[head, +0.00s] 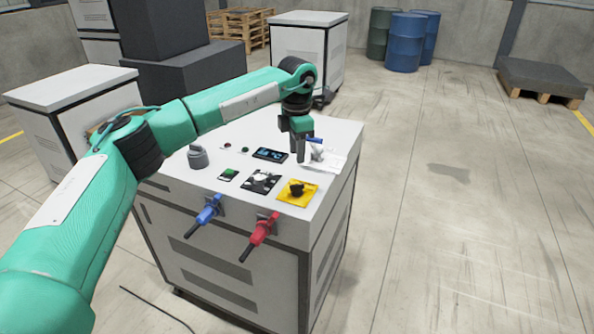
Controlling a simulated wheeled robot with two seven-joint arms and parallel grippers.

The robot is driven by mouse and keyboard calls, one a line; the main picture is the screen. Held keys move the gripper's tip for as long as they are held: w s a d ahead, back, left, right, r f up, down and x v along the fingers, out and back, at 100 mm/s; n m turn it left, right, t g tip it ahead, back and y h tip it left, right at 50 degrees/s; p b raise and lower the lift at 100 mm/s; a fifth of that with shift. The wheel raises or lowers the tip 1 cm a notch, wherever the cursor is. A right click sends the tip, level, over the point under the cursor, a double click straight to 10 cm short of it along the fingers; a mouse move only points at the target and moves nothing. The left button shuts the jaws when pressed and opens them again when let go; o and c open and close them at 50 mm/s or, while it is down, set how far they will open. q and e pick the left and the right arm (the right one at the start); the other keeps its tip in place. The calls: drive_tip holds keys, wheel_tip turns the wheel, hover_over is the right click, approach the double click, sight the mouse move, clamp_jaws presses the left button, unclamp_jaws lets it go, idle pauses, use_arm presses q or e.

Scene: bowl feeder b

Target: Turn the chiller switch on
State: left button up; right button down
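The chiller's white cabinet (222,143) stands in the middle, with controls on its top. A yellow plate with a black rotary knob (297,189) is at the front right of the top. A small switch with a green face (229,174) is further left, beside a black-and-white dial plate (261,181). I cannot read any label, so I cannot tell which is the chiller switch. My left gripper (300,154) points down over the right side of the top, behind the yellow plate and apart from its knob. Its finger gap is unclear. My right gripper is not in view.
A dark display (270,154) and a grey cylinder (198,157) are also on top. Blue (205,212) and red (262,233) handles stick out from the front. A white item (333,162) lies near my gripper.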

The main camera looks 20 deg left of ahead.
use_arm(q)
wheel_tip(320, 180, up, 4)
drive_tip(key=shift+f, duration=0.15)
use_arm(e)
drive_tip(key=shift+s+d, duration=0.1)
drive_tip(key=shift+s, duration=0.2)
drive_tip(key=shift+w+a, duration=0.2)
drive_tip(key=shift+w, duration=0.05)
